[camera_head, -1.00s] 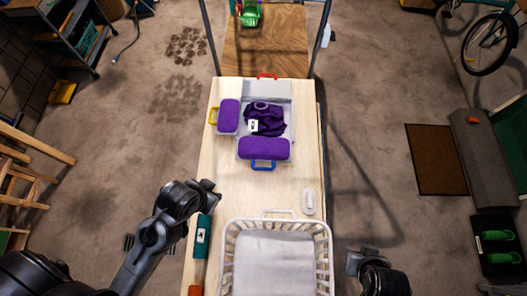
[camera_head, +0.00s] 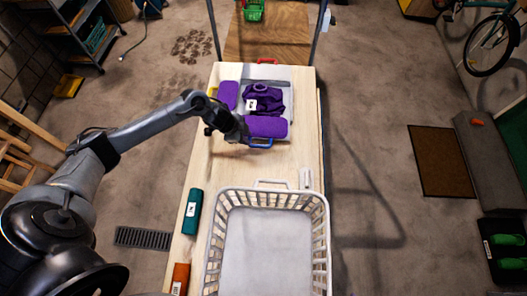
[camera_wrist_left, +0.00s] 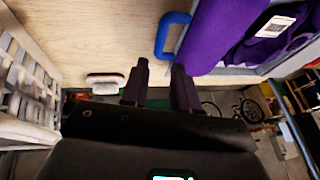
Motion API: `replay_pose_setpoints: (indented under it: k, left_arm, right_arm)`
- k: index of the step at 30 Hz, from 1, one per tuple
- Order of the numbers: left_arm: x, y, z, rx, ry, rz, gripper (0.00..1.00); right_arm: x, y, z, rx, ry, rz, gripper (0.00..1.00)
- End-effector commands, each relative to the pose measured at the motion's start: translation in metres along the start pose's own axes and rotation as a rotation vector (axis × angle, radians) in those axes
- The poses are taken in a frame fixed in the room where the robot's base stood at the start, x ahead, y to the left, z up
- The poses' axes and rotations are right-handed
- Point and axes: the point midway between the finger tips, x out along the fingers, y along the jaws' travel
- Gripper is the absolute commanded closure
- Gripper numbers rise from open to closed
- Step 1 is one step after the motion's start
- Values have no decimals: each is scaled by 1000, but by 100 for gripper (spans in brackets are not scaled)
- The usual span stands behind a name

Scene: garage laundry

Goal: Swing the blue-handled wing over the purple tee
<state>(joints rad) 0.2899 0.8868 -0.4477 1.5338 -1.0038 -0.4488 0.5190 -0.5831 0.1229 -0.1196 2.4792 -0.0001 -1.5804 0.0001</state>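The purple tee (camera_head: 264,100) lies bunched on the grey folding board (camera_head: 284,73), with a white tag on it. My right gripper is out of view.
A white basket (camera_head: 217,235), green roll (camera_head: 192,210), orange item (camera_head: 180,278) and white object (camera_head: 305,178) occupy the near table.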

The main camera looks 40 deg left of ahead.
Motion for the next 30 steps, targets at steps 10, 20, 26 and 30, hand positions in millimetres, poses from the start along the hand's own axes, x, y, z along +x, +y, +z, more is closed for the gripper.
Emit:
replay_pose_setpoints:
  k: [10,20,26,30]
  left_arm:
    - [44,-1,2,-6,-1,8,71]
    - [91,-1,2,-4,-1,5,71]
    - [103,-1,2,-2,-2,4,71]
    - [105,-1,2,-1,-2,4,71]
  right_arm:
    - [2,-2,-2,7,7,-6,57]
    - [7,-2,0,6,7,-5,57]
    - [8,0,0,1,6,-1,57]
    - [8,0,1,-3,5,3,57]
